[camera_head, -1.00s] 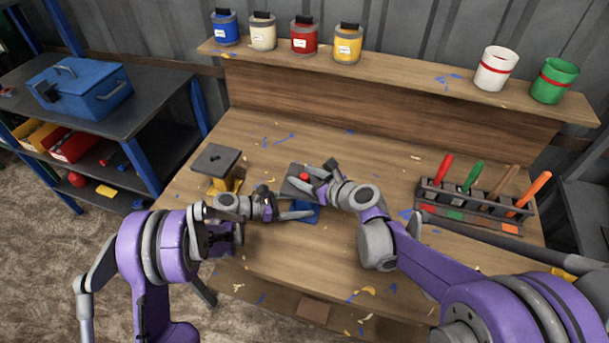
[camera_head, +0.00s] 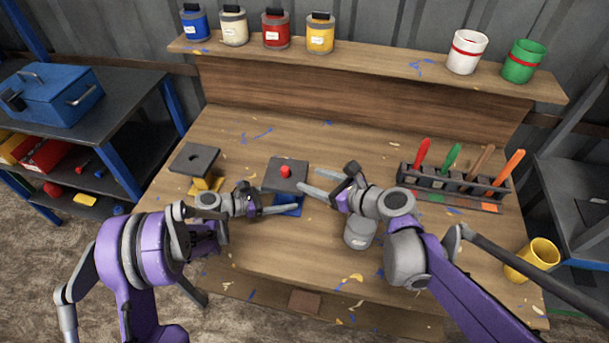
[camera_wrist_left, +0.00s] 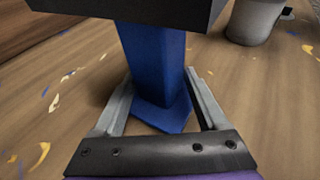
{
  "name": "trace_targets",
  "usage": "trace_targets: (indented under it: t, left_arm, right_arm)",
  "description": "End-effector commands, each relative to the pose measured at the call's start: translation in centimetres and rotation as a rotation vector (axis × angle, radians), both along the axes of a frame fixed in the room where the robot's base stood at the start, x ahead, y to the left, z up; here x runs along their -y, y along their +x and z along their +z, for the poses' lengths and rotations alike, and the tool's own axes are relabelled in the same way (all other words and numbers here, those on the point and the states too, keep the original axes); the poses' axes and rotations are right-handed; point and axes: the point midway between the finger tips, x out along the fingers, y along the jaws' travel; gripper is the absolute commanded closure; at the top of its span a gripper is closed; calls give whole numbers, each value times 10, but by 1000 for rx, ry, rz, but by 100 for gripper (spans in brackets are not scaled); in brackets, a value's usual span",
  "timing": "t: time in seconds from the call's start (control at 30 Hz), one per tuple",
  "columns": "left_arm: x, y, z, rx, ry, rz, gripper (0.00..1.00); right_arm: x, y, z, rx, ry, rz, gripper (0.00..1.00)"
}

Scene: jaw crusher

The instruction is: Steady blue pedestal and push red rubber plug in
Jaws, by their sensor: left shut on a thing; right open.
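The blue pedestal (camera_head: 287,205) stands on the workbench with a dark square plate (camera_head: 287,178) on top. The red rubber plug (camera_head: 286,171) shows as a small red knob on the plate; how deep it sits I cannot tell. My left gripper (camera_head: 279,200) is shut on the pedestal below the plate. In the left wrist view the blue column (camera_wrist_left: 157,65) stands upright between its fingers (camera_wrist_left: 160,105). My right gripper (camera_head: 309,179) is open and empty, just right of the plate and apart from the plug.
A yellow pedestal (camera_head: 205,185) with a dark holed plate (camera_head: 194,158) stands to the left. A tool rack (camera_head: 455,186) with coloured handles is at the right, and a yellow cup (camera_head: 533,260) near the right edge. Cans line the back shelf (camera_head: 370,68). Scraps litter the bench.

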Motion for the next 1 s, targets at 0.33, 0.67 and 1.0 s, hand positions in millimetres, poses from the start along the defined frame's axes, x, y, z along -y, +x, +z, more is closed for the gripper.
trace_targets:
  t: [0.33, 0.67, 1.0]
  left_arm:
    - [0, 0, 0, 1, 1, 0, 56]
    - [0, 0, 0, 1, 0, 0, 0]
    - [-14, -3, 4, 1, 1, 3, 0]
  right_arm:
    - [3, -3, 2, 0, 0, 1, 37]
    - [3, -3, 2, 0, 0, 1, 37]
    - [3, -3, 2, 0, 0, 0, 37]
